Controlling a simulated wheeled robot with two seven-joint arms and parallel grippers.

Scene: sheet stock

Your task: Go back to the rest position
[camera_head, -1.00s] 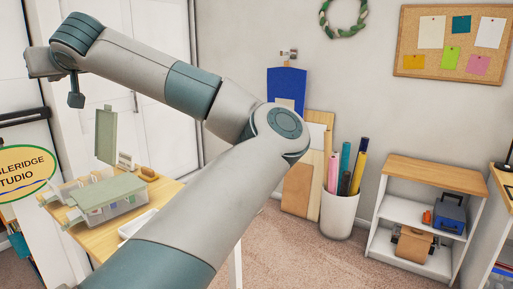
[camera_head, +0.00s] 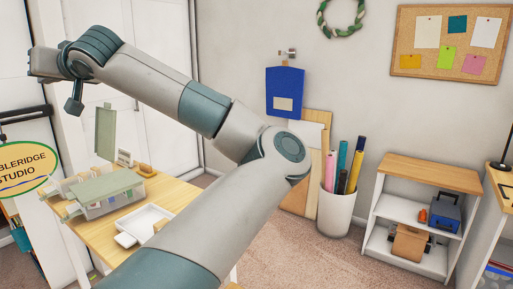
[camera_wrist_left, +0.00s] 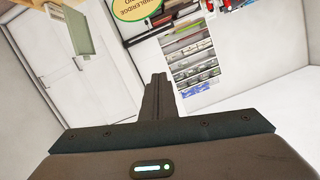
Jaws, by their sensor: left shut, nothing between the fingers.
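My left arm comes in from the lower part of the head view and bends at the elbow back toward the upper left. My left gripper (camera_head: 74,105) hangs in front of the white doors, above and behind the table, with nothing in it. In the left wrist view its fingers (camera_wrist_left: 157,82) are pressed together, shut and empty. My right gripper is in neither view.
A wooden table (camera_head: 98,238) stands at left with clear lidded boxes (camera_head: 105,192) and a white tray (camera_head: 150,222). A white bin (camera_head: 336,212) of rolls and a low shelf (camera_head: 415,168) stand along the wall. Carpet between table and shelf is clear.

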